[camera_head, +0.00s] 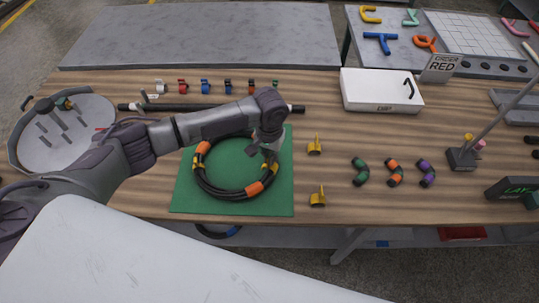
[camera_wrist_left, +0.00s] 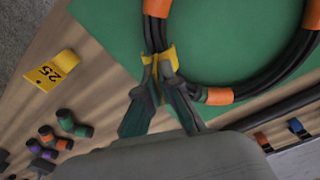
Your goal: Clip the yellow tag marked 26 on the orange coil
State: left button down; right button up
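The orange coil is a black hose ring (camera_head: 228,193) with orange bands, flat on a green mat (camera_head: 187,205); it also shows in the left wrist view (camera_wrist_left: 155,38). My left gripper (camera_head: 265,148) is over the ring's right side. In the left wrist view its fingers (camera_wrist_left: 160,78) are closed on a yellow tag (camera_wrist_left: 170,57) at the hose, beside an orange band. I cannot read its number or tell whether it grips the hose. Another yellow tag (camera_wrist_left: 52,70), reading 25, lies off the mat. Two yellow tags (camera_head: 314,147) (camera_head: 318,198) stand right of the mat. My right gripper is out of view.
Green, orange and purple hose pieces (camera_head: 394,172) lie to the right. A black bar (camera_head: 190,107) and small coloured clips (camera_head: 205,86) lie behind the mat. A white box (camera_head: 380,92) and a rod stand (camera_head: 462,158) are on the right. A round tray (camera_head: 60,130) is at left.

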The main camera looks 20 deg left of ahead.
pick_arm(q)
jog(key=shift+f, duration=0.2)
dwell(0.3)
jog(key=shift+f+b, duration=0.4)
jog(key=shift+f, duration=0.5)
jog(key=shift+f+b, duration=0.3)
jog(key=shift+f, duration=0.35)
dwell(0.4)
jog(key=c, duration=1.2)
grip_release()
jog(key=shift+c, duration=0.2)
